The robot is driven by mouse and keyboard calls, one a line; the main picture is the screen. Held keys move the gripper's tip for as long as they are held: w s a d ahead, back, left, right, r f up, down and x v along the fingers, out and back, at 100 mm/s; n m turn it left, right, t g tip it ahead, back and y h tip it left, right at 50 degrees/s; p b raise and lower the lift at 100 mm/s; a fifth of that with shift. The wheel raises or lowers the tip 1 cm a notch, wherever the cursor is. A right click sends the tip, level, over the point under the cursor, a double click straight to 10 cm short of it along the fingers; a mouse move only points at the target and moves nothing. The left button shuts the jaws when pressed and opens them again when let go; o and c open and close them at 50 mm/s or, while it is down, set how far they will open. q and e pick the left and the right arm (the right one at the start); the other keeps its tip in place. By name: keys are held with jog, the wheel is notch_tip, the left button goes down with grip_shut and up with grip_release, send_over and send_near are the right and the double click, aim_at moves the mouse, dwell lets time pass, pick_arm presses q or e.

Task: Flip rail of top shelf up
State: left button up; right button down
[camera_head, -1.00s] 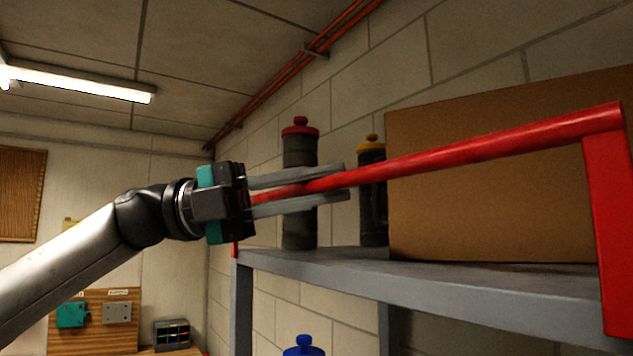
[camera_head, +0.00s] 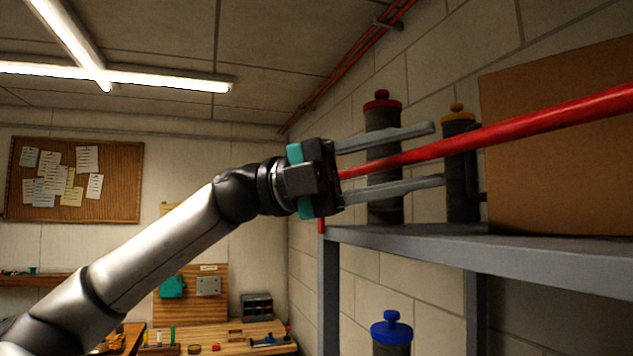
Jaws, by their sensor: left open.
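The red rail (camera_head: 527,125) runs along the front of the grey top shelf (camera_head: 430,246), well above its surface. Its right end is out of view. My left gripper (camera_head: 438,156) is open, with one finger above the rail and one below it. There are gaps between the rail and both fingers. The rail's left end is hidden behind the gripper's body. My right gripper is not in view.
On the shelf stand a red-capped bottle (camera_head: 384,206), a yellow-capped bottle (camera_head: 459,178) and a cardboard box (camera_head: 560,185). A blue-capped bottle (camera_head: 391,330) is lower down. A workbench (camera_head: 232,336) and a corkboard (camera_head: 75,205) are at the far wall.

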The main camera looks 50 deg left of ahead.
pick_arm(q)
jog(key=shift+s+a+f+b, duration=0.15)
jog(key=shift+s+a+b, duration=0.05)
jog(key=shift+a+b, duration=0.2)
jog(key=b+v, duration=0.3)
jog(key=v, duration=0.2)
jog(key=shift+s+a+f, duration=0.1)
jog(key=shift+a+f, duration=0.05)
jog(key=shift+a, duration=0.05)
jog(key=b, duration=0.2)
send_near(402, 164)
jog(key=shift+v, duration=2.1)
